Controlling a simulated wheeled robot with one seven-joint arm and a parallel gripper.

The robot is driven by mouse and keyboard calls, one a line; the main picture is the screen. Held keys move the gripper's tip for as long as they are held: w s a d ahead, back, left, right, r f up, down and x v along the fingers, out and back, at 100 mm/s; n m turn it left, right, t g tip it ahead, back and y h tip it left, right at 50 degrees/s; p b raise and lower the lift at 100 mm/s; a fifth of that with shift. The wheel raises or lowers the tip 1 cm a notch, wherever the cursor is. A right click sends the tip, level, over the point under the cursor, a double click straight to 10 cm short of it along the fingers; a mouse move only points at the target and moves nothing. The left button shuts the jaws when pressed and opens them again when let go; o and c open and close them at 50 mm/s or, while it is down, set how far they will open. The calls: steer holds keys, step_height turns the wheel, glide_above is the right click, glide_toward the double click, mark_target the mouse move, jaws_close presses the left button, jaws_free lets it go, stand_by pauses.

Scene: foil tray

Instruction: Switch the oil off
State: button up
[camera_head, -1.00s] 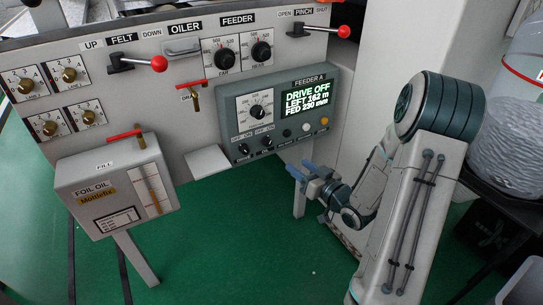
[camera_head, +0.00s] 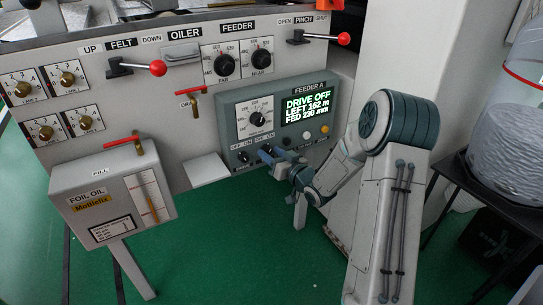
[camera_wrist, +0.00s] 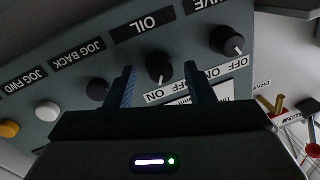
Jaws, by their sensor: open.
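The black oil knob (camera_wrist: 160,66) sits below its OIL label on the feeder panel, seen upside down in the wrist view. Its pale mark seems to point towards the ON word, but it is small. My gripper (camera_wrist: 160,72) is open, with one blue finger on each side of the knob in that view. Whether the fingers touch it I cannot tell. In the head view, my gripper (camera_head: 268,153) is at the lower edge of the feeder panel (camera_head: 232,122) and partly covers the oil knob.
The drive knob (camera_wrist: 227,40) is close beside one finger, its mark towards OFF. A black button (camera_wrist: 98,89), a white button (camera_wrist: 47,110) and an orange button (camera_wrist: 9,128) lie on the other side. The screen (camera_head: 308,106) reads DRIVE OFF. A grey ledge (camera_head: 207,170) juts out left of the panel.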

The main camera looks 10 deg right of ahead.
steer(key=shift+a, duration=0.1)
steer(key=c, duration=1)
steer(key=shift+f+n+b, duration=0.1)
steer(key=shift+n+b, duration=0.2)
steer(key=n+b, duration=0.5)
steer(key=shift+g+h, duration=0.3)
steer(key=n+b, duration=0.3)
steer(key=b, duration=0.1)
steer(key=shift+a+n+h, duration=0.1)
steer(key=shift+n+h, duration=0.2)
steer(key=shift+n, duration=0.1)
steer(key=shift+n+b, duration=0.75)
steer(key=shift+n, duration=0.05)
steer(key=shift+r, duration=0.2)
